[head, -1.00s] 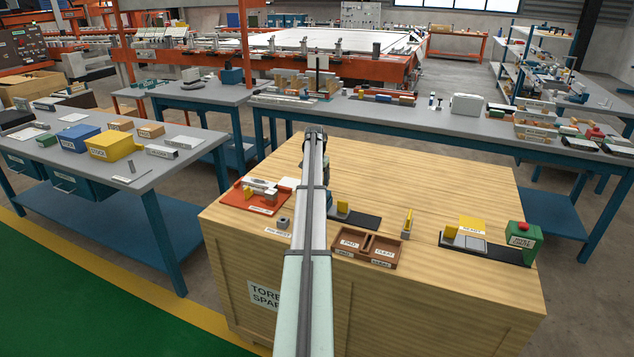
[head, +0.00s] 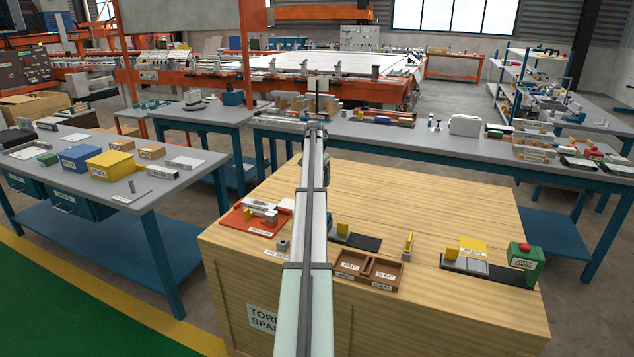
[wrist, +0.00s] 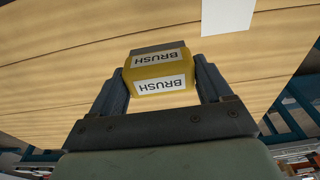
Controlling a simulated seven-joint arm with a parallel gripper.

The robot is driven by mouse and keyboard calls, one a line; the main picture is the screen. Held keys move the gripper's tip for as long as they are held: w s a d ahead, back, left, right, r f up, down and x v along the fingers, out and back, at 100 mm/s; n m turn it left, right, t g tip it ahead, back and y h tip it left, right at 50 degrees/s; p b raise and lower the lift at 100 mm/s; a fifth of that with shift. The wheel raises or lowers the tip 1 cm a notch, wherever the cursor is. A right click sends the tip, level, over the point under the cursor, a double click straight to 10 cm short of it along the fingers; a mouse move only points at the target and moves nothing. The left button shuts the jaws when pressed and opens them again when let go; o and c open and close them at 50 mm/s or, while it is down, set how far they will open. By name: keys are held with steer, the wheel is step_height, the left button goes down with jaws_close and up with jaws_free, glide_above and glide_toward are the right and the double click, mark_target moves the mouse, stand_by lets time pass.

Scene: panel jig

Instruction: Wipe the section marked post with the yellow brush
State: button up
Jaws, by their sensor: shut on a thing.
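In the wrist view, my gripper (wrist: 160,95) is shut on the yellow brush (wrist: 155,72), which carries two white BRUSH labels and sits between the two dark fingers. A grey strip shows along the brush's far edge. Bare striped wood lies beyond it. In the head view my arm runs up the middle, and the brush cannot be made out. I cannot read a POST label in either view. A white patch (wrist: 228,14) lies on the wood in the wrist view, with no legible marking.
The wooden crate (head: 450,200) holds a red tray (head: 238,219) at left, a brown two-part tray (head: 369,273) in the middle, an upright yellow-topped piece (head: 408,244), and a black base with a green box (head: 525,262) at right. Its back right top is clear.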

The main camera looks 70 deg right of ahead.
steer(key=o, duration=0.6)
steer(key=c, duration=0.5)
steer(key=shift+o, duration=0.2)
steer(key=w+a+r, duration=0.1)
steer(key=w+a, duration=0.5)
steer(key=w, duration=0.6)
steer(key=w+a+r, duration=0.2)
steer(key=w+a, duration=0.3)
steer(key=w, duration=0.8)
steer(key=shift+w+a, duration=0.2)
steer(key=shift+a, duration=0.2)
